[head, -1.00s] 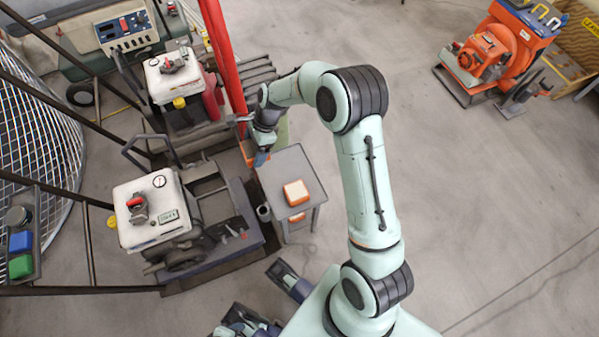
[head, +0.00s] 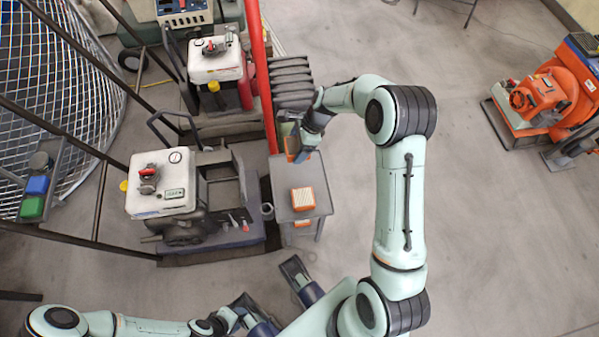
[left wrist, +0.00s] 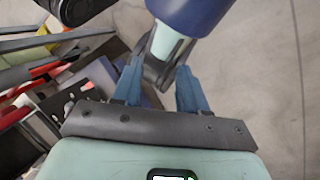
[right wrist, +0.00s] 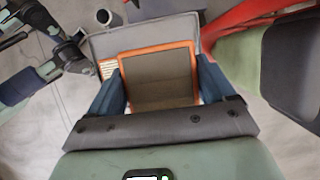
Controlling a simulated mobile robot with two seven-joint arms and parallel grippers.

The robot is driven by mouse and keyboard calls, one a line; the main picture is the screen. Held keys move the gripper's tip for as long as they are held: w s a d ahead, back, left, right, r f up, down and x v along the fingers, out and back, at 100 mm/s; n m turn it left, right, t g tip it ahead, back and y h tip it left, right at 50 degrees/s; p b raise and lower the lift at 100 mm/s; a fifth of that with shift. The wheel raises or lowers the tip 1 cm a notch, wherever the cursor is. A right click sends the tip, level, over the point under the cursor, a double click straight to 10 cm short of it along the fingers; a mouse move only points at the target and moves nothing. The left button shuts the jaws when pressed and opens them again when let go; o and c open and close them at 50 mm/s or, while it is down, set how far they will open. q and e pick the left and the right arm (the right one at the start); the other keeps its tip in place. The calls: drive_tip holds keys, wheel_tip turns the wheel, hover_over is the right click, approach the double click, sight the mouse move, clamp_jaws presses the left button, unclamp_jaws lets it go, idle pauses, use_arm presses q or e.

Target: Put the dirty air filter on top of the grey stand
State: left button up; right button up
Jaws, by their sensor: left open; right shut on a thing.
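My right gripper (head: 303,146) is shut on the dirty air filter (head: 291,149), an orange frame with a dull grey-brown face. In the right wrist view the filter (right wrist: 158,80) sits between the blue fingers (right wrist: 160,72). The grey stand (head: 315,171) is below and beyond it; the filter is near the stand's back edge in the head view. I cannot tell whether they touch. A pale pleated filter with an orange frame (head: 303,198) lies on the stand's top. My left gripper (head: 236,318) is low at the bottom, open and empty in the left wrist view (left wrist: 157,75).
Another orange-and-white item (head: 302,223) shows below the stand's top. A machine with a white tank (head: 160,182) stands left of the stand, with a red post (head: 262,75) behind. An orange machine (head: 545,100) is far right. Open floor (head: 490,240) lies on the right.

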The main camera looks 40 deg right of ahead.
drive_tip(key=b, duration=0.2)
hover_over(294, 174)
drive_tip(key=d, duration=0.1)
drive_tip(key=f, duration=1)
drive_tip(key=shift+s+d+f, duration=0.1)
drive_tip(key=shift+s+d, duration=0.05)
drive_tip(key=shift+s, duration=0.1)
use_arm(q)
drive_tip(key=shift+t+y, duration=0.3)
drive_tip(key=shift+t, duration=0.4)
drive_tip(key=shift+w+a+f+b, duration=0.15)
drive_tip(key=shift+w+a+f, duration=0.15)
drive_tip(key=shift+w+f, duration=0.4)
drive_tip(key=shift+w+a+f+b, duration=0.25)
drive_tip(key=shift+w+f, duration=0.3)
drive_tip(key=shift+w, duration=0.15)
drive_tip(key=shift+w+a+f+b, duration=0.1)
drive_tip(key=shift+w+a+f, duration=0.2)
drive_tip(key=shift+w+f, duration=0.4)
use_arm(e)
drive_tip(key=shift+f, duration=2.45)
